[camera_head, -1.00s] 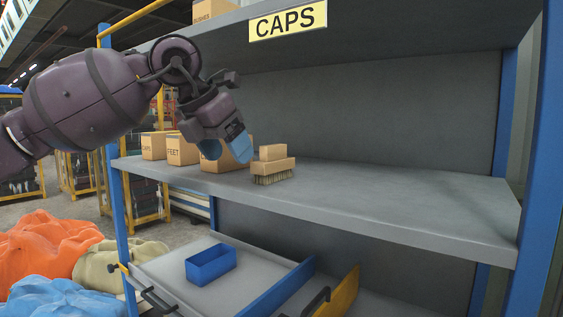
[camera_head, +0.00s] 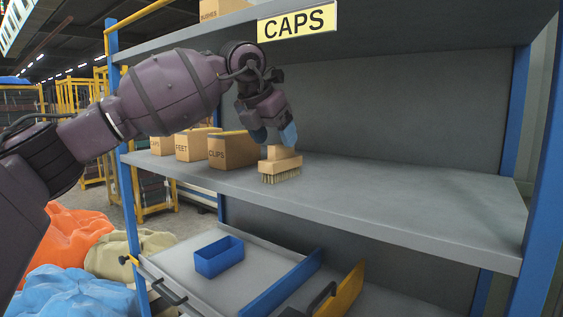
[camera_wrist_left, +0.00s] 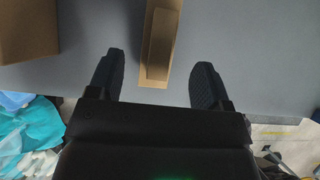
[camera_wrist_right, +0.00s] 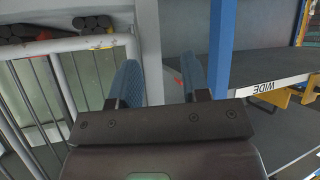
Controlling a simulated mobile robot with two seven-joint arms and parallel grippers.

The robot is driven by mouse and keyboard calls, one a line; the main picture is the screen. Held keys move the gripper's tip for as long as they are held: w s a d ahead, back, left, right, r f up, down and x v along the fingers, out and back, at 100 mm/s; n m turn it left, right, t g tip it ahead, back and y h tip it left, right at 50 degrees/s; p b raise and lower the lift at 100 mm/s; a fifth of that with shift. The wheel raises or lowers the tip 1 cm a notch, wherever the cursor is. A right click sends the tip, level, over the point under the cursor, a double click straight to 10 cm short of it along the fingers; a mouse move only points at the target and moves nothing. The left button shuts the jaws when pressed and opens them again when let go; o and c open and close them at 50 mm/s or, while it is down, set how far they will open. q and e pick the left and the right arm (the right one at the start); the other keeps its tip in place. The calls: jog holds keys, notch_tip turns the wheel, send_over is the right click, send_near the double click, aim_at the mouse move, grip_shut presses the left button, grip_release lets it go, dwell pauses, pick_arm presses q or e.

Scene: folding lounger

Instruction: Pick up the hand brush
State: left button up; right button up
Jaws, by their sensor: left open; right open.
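The hand brush (camera_head: 280,166) has a tan wooden body with a raised wooden grip and pale bristles. It stands bristles down on the grey shelf (camera_head: 400,205), near the front edge. My left gripper (camera_head: 273,134) is open just above and behind the brush's grip in the head view. In the left wrist view the brush (camera_wrist_left: 158,50) lies ahead, between the lines of the two blue fingertips (camera_wrist_left: 160,80), with nothing held. My right gripper (camera_wrist_right: 160,82) is open and empty in the right wrist view, beside a blue post, away from the brush.
A box marked CLIPS (camera_head: 232,151) stands just left of the brush, with a FEET box (camera_head: 192,145) beyond it. The upper shelf with the CAPS sign (camera_head: 297,22) is overhead. Below is a drawer with a blue bin (camera_head: 219,257). The shelf's right side is clear.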

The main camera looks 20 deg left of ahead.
aim_at(278, 144)
pick_arm(q)
jog(key=shift+w+f, duration=0.2)
jog(key=shift+f, duration=0.05)
jog(key=x, duration=0.4)
jog(key=shift+w+d+f+p, duration=0.1)
jog(key=shift+w+f+p, duration=0.1)
jog(key=shift+p, duration=0.15)
jog(key=shift+s, duration=0.1)
jog(key=c, duration=1.1)
jog(key=shift+o, duration=0.2)
jog(key=shift+r, duration=0.1)
